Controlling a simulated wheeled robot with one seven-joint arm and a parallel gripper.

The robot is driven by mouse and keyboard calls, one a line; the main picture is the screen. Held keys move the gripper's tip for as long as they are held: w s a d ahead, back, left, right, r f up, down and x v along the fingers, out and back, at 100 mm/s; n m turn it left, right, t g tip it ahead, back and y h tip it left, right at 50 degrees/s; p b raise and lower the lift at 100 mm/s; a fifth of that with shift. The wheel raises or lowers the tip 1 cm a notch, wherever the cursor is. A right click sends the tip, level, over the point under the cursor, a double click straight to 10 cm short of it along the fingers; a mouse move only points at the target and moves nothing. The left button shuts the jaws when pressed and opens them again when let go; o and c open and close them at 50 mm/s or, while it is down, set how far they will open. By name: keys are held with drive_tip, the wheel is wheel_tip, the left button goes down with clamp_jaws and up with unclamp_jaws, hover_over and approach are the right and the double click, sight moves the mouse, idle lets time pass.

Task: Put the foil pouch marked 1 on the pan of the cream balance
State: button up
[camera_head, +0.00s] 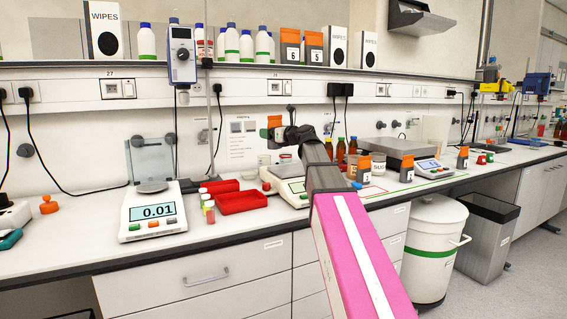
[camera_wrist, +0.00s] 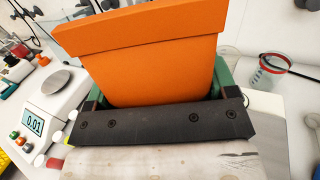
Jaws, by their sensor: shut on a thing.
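My gripper (camera_head: 274,132) is shut on a foil pouch with an orange top (camera_head: 275,121), held up above the bench near the wall. In the wrist view the orange pouch (camera_wrist: 145,50) fills the space between the green fingers; its number does not show. A pale balance (camera_head: 290,189) stands below my gripper, partly hidden by my arm. Another pale balance (camera_head: 153,222) stands at the left with a round pan (camera_head: 151,187) and a display reading 0.01; it also shows in the wrist view (camera_wrist: 52,110). I cannot tell which one is the cream balance.
Red trays (camera_head: 242,203) and small capped vials lie between the two balances. More orange-topped pouches stand on the bench (camera_head: 407,172) and on the shelf (camera_head: 314,52), two there marked 6 and 5. Brown bottles (camera_head: 338,151) and a grey scale (camera_head: 397,147) stand at the right.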

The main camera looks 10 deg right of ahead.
drive_tip(key=shift+w+d+f, duration=1.05)
drive_tip(key=shift+d+f, duration=0.3)
drive_tip(key=shift+f, duration=0.35)
drive_tip(key=shift+w+d+f, duration=1.05)
drive_tip(key=shift+d+f, duration=0.25)
drive_tip(key=shift+f, duration=0.35)
drive_tip(key=shift+w+d+f, duration=1.05)
drive_tip(key=shift+d+f, duration=0.3)
drive_tip(key=shift+f, duration=0.35)
drive_tip(key=shift+f, duration=0.15)
drive_tip(key=o, duration=1)
drive_tip(key=v, duration=1.2)
